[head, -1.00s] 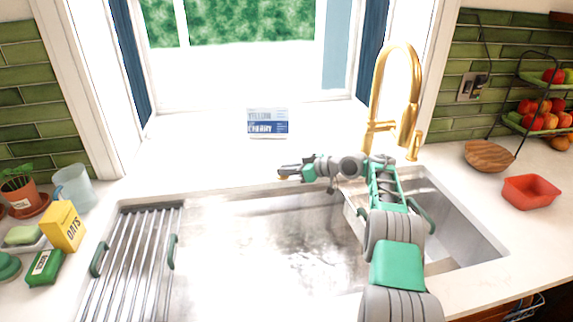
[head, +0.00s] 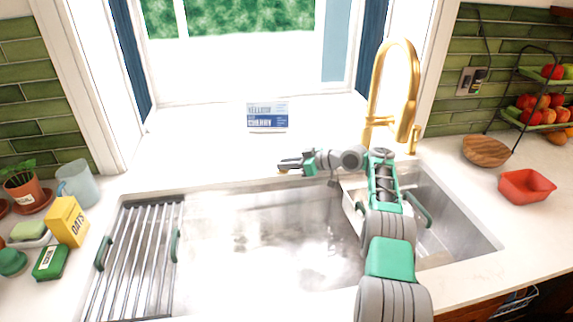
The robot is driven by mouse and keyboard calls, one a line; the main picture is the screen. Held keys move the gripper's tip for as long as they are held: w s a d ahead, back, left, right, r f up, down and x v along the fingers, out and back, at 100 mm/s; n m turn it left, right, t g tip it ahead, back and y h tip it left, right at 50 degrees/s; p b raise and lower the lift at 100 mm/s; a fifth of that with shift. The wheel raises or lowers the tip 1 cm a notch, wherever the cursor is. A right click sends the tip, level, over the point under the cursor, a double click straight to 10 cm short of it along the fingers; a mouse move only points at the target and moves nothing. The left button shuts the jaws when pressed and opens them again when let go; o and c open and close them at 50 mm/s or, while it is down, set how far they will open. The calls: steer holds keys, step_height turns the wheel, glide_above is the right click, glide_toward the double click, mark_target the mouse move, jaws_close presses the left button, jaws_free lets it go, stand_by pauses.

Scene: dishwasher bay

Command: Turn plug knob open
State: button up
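My gripper (head: 287,164) is above the back rim of the steel sink (head: 250,232), with its fingers pointing left. A small gold-coloured piece (head: 283,171) shows just under the fingertips at the sink's back edge. It may be the plug knob, but the gripper mostly hides it. I cannot tell whether the fingers touch it or how far they are apart. The drain plug itself cannot be made out in the basin.
A drying rack (head: 148,250) covers the sink's left part. The gold faucet (head: 410,95) stands behind the right basin. A blue and white box (head: 267,117) is on the sill. An oats box (head: 68,222) stands left; a red tray (head: 525,186) lies right.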

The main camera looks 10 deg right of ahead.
steer(key=o, duration=0.4)
steer(key=shift+c, duration=0.2)
steer(key=v, duration=0.7)
steer(key=shift+s+d+r+b, duration=0.2)
steer(key=shift+s+d+b, duration=0.05)
steer(key=shift+b, duration=0.05)
steer(key=shift+o, duration=0.6)
